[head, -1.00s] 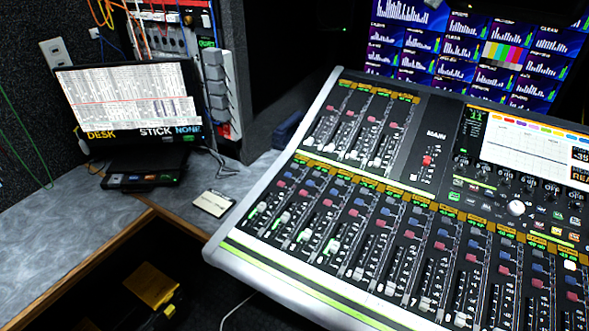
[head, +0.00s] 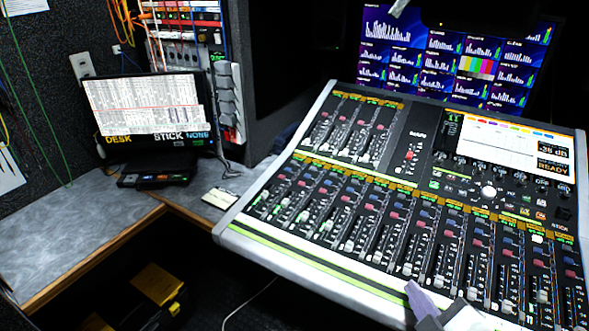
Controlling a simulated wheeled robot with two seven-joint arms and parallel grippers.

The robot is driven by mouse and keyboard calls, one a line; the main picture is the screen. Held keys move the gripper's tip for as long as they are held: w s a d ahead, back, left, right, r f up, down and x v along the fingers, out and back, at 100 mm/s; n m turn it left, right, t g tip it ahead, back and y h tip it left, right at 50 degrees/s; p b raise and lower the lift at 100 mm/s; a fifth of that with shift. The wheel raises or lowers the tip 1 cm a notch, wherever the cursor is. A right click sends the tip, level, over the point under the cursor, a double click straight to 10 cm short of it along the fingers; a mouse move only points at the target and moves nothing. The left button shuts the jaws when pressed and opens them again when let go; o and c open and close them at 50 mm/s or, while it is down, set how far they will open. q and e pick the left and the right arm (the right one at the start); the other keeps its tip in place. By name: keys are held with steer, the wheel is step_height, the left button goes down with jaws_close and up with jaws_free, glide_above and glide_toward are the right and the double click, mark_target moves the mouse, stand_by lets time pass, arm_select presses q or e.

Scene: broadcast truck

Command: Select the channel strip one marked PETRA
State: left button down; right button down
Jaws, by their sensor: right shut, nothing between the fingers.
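The mixing console (head: 238,228) fills the right half of the head view. Its lower bank has a row of channel strips, each with an amber name label, a blue and a red button and a fader. The labels are too small to read, so I cannot tell which strip is marked PETRA. A smaller bank of strips (head: 350,130) sits at the upper left of the console. My right gripper (head: 420,298) comes in at the bottom edge, shut and empty, with a pale purple tip over the console's front edge. My left gripper is out of view.
A laptop-like screen (head: 140,105) reading DESK, STICK, NONE stands on the grey side desk (head: 60,235). A small card (head: 222,198) lies beside the console. A monitor wall (head: 420,60) stands behind. A yellow box (head: 157,283) is below the desk.

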steer(key=w+a+r+n+t+y+b, duration=0.1)
steer(key=w+a+r+n+t+y, duration=0.25)
steer(key=r+n, duration=0.45)
steer(key=w+a+r+n+t+y+b, duration=0.15)
steer(key=r+n+t, duration=0.3)
steer(key=r, duration=0.55)
steer(key=s+a+r+n+g+y+b, duration=0.1)
steer(key=s+a+r+n+g+y, duration=0.25)
steer(key=n, duration=0.55)
steer(key=s+a+r+n+g+y, duration=0.1)
steer(key=a+r+n+g+y, duration=0.15)
steer(key=a+n+y, duration=0.55)
steer(key=s+a+r+n+g+y+b, duration=0.1)
steer(key=s+r+n+g+y, duration=0.2)
steer(key=n, duration=0.8)
step_height(320, 180, down, 9)
steer(key=s+a+n+g+h+b, duration=0.2)
steer(key=n+g+h, duration=0.35)
steer(key=n, duration=0.95)
steer(key=w+d+f+n+h, duration=0.6)
steer(key=d+f+n+h, duration=0.1)
steer(key=d, duration=0.4)
steer(key=shift+w+d+f+n+b, duration=0.3)
steer(key=shift+d+f+n+b, duration=0.05)
steer(key=shift+f+n+b, duration=0.1)
steer(key=shift+t, duration=0.25)
